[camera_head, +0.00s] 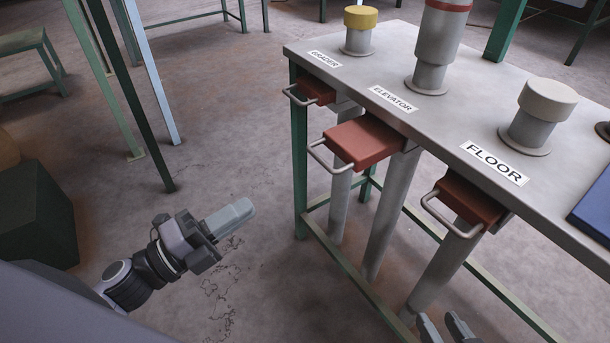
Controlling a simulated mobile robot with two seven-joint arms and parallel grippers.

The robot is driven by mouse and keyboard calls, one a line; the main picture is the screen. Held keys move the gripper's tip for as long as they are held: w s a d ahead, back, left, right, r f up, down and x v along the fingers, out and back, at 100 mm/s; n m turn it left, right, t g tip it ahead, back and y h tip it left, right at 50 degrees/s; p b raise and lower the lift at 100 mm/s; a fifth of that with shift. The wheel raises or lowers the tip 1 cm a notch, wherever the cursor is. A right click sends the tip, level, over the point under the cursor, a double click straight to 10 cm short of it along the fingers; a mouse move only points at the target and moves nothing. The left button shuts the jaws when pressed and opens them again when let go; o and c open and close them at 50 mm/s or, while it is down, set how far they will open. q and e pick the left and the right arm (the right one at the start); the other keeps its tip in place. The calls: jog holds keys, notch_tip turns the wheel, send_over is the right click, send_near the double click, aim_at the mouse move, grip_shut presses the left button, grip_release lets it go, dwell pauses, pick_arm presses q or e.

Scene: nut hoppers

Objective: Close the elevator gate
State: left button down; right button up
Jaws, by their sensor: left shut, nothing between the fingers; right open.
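The elevator gate (364,141) is a red slide plate with a grey wire handle (326,158). It sits under the table edge below the ELEVATOR label (393,98) and sticks out well past that edge, further than the grader gate (316,90) and the floor gate (468,199). My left gripper (240,213) is shut and empty, over the floor to the left of and lower in the picture than the elevator gate, apart from it. My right gripper (445,325) is open at the bottom edge, below the floor gate; only its fingertips show.
The grey table (460,83) carries a yellow-capped hopper (359,30), a red-banded one (437,45) and a pale one (538,115). Grey pipes (388,220) and green legs (299,150) stand beneath. The floor left of the table is open.

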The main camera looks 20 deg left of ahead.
pick_arm(q)
send_near(338, 154)
jog(key=w+d+r, duration=0.1)
jog(key=r, duration=0.1)
jog(key=shift+w+d+f, duration=0.1)
jog(key=shift+w+d, duration=0.15)
jog(key=shift+w, duration=0.1)
pick_arm(e)
jog(key=shift+s+d, duration=0.15)
jog(key=shift+d, duration=0.05)
pick_arm(q)
jog(key=shift+w+d, duration=0.1)
jog(key=x, duration=0.2)
jog(key=f+x, duration=0.1)
jog(key=x, duration=0.1)
jog(key=p+x, duration=0.1)
jog(key=x, duration=0.2)
jog(key=shift+w+d+f, duration=0.1)
pick_arm(e)
jog(key=shift+s+d+r+h, duration=0.1)
jog(key=shift+d+r+h, duration=0.1)
jog(key=shift+h, duration=0.2)
pick_arm(q)
jog(key=shift+w, duration=0.1)
pick_arm(e)
jog(key=shift+s+f, duration=0.1)
